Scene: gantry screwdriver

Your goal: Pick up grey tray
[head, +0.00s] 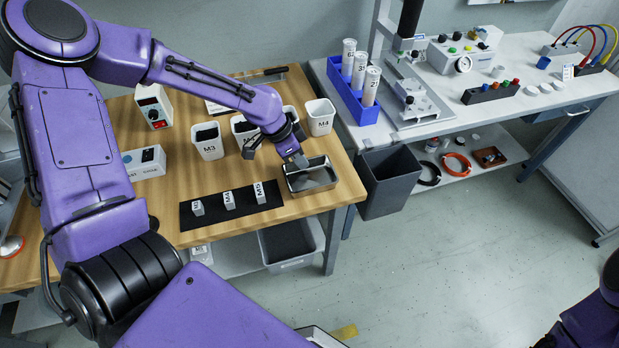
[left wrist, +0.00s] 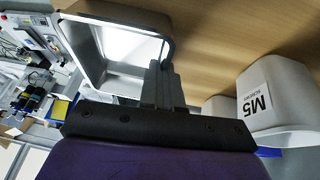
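The grey tray (head: 312,182) is a shallow metallic box near the right front corner of the wooden table, and it looks level. My left gripper (head: 300,163) is at its far-left rim. In the left wrist view the tray (left wrist: 92,68) fills the upper left, and its wall runs in between the two fingers (left wrist: 164,72). The fingers are close together on that wall. Whether the tray's underside touches the table is hard to tell. My right gripper is out of view; only part of the right arm shows at the lower right.
A dark waste bin (head: 390,182) stands right of the table. A second bench (head: 430,127) is at the back right.

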